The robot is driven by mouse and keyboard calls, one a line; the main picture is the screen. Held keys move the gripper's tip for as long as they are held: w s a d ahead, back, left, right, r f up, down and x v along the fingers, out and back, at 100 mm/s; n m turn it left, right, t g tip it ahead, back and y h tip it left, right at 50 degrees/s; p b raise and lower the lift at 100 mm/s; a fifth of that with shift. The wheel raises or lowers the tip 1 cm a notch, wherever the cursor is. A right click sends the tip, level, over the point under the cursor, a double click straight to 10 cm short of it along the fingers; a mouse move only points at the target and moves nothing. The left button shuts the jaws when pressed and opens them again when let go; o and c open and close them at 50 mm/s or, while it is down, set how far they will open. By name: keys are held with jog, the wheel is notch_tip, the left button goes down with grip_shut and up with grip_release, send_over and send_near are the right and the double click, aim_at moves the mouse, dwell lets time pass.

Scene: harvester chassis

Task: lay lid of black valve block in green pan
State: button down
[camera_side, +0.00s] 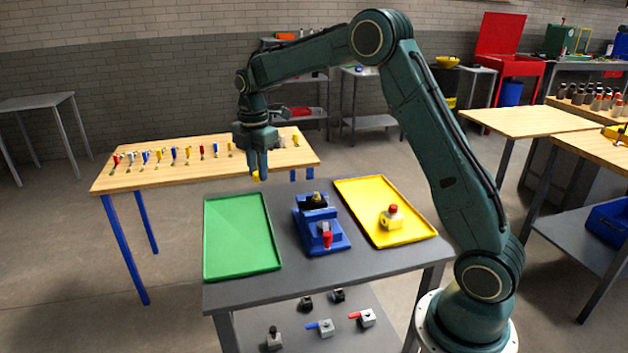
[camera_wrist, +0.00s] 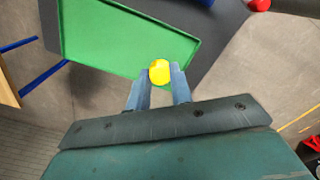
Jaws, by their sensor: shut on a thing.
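My gripper (camera_side: 258,171) is shut on a small round yellow piece (camera_wrist: 159,72), held up in the air. It also shows as a yellow spot (camera_side: 256,176) below the fingers in the side view. I cannot tell its full shape or confirm that it is the lid. The green pan (camera_side: 240,236) lies on the left of the grey table, its inside empty. In the wrist view the piece overlaps the near rim of the pan (camera_wrist: 120,40).
A yellow tray (camera_side: 412,234) right of the chassis holds a yellow block with a red knob (camera_side: 391,217). A grey valve with a red handle (camera_side: 326,238) sits on the chassis. Several small valves lie on the lower shelf. A wooden table (camera_side: 205,175) with a row of tools stands behind.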

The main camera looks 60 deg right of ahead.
jog(key=w+a+r+n, duration=0.1)
jog(key=a, duration=0.3)
send_over(252, 249)
notch_tip(252, 249, down, 16)
jog(key=shift+r, duration=0.15)
dwell(0.5)
jog(key=shift+f, duration=2.15)
jog(key=shift+f, duration=0.1)
jog(key=c, duration=1.3)
grip_release()
jog(key=shift+o, duration=0.2)
